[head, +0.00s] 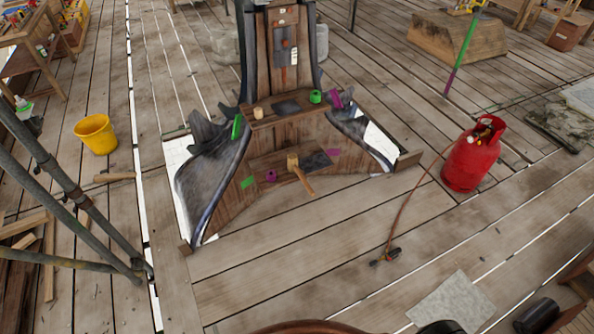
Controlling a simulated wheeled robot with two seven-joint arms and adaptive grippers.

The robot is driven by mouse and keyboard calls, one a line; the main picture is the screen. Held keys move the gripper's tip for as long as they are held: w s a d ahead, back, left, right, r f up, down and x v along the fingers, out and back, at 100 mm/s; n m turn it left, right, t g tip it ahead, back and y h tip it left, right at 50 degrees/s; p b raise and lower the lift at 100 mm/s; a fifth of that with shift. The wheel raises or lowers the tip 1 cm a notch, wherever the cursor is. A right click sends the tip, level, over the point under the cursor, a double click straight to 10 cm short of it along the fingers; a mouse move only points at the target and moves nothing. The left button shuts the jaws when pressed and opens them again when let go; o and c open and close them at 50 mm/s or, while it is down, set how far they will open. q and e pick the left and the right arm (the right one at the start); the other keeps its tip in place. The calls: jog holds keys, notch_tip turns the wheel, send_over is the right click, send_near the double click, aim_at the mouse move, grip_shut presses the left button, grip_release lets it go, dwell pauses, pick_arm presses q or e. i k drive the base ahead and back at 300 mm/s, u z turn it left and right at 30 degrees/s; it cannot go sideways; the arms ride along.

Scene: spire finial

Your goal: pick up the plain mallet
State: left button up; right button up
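A wooden mallet (293,163) with a pale head and plain brown handle lies on the lower ledge of the grey and wood spire structure (283,133) in the head view. Its handle points down and right, past the ledge's front edge. A small pale wooden piece (258,113) stands on the upper ledge; I cannot tell what it is. Neither of my grippers shows in the head view.
Green (315,97) and magenta (271,176) pieces sit on the structure's ledges. A red gas cylinder (472,155) with a hose and torch (386,257) is at right. A yellow bucket (96,134) and scaffold poles (80,200) are at left. The planks in front are mostly clear.

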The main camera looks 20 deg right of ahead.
aim_at(292, 157)
jog(key=z, duration=0.35)
jog(key=i, duration=2.05)
jog(key=u, duration=0.2)
